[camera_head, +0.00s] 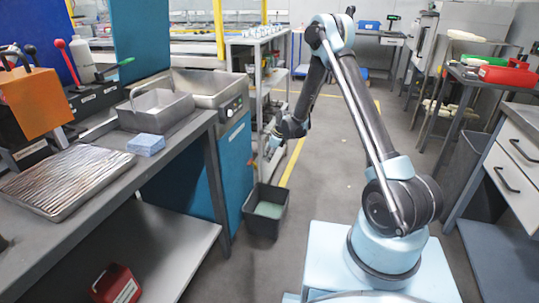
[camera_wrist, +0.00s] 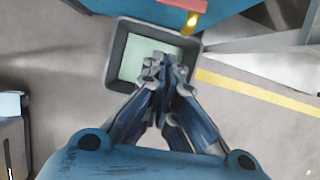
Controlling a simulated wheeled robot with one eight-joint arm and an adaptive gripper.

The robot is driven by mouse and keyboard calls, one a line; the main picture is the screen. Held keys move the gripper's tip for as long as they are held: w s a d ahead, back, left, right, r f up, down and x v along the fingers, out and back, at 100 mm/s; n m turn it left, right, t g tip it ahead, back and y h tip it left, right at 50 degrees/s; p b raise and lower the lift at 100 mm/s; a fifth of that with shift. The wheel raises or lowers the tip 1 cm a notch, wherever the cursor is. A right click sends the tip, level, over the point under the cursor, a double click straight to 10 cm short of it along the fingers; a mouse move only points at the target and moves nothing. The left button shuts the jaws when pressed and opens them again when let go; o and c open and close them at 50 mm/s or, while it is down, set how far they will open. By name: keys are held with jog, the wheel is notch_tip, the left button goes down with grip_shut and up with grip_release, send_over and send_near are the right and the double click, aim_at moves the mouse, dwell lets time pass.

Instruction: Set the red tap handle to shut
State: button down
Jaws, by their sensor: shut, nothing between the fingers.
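In the wrist view a red bar (camera_wrist: 186,4), which looks like the tap handle, shows at the top edge, cut off by the frame. A brass-coloured piece (camera_wrist: 192,18) sits just below it. The bar lies roughly left to right in the picture. In the head view I cannot make out the tap. My gripper (camera_wrist: 160,64) is shut and empty, with its fingertips below and a little left of the red bar in the picture, apart from it. In the head view my gripper (camera_head: 270,148) hangs beside the blue cabinet, pointing down.
A dark grey bin (camera_head: 265,224) stands on the floor against the blue cabinet (camera_head: 235,165); in the wrist view its rim (camera_wrist: 112,70) surrounds a pale green inside beneath my fingers. A shelf rack (camera_head: 262,75) stands behind my gripper. The aisle floor to the right is free.

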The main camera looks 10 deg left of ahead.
aim_at(250, 162)
jog(key=a+f, duration=0.4)
jog(key=a, duration=0.1)
jog(key=shift+a, duration=0.3)
jog(key=shift+a, duration=0.1)
jog(key=shift+s+a, duration=0.15)
jog(key=shift+a, duration=0.45)
